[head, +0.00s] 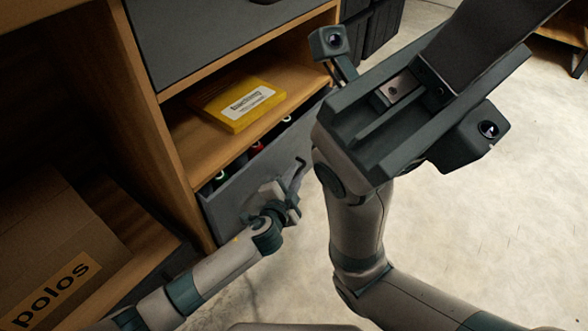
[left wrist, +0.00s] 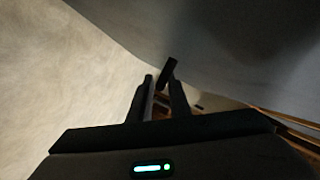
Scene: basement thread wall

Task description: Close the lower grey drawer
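The lower grey drawer (head: 232,198) is at the bottom of the wooden unit in the head view. It stands partly out, with small items showing inside over its front. My left gripper (head: 297,178) is at the right part of the drawer's front, and I cannot tell whether it touches. In the left wrist view its two dark fingers (left wrist: 161,84) are apart with a narrow gap between them. A short dark bar (left wrist: 168,69) shows at their tips, perhaps a handle. My right gripper (head: 410,95) is large in the foreground, and its fingertips are not clear.
A yellow book (head: 235,101) lies on the shelf above the drawer. An upper grey drawer (head: 205,40) is above that shelf. A cardboard box (head: 50,245) marked "polos" stands at lower left. Pale floor (head: 500,220) is clear on the right.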

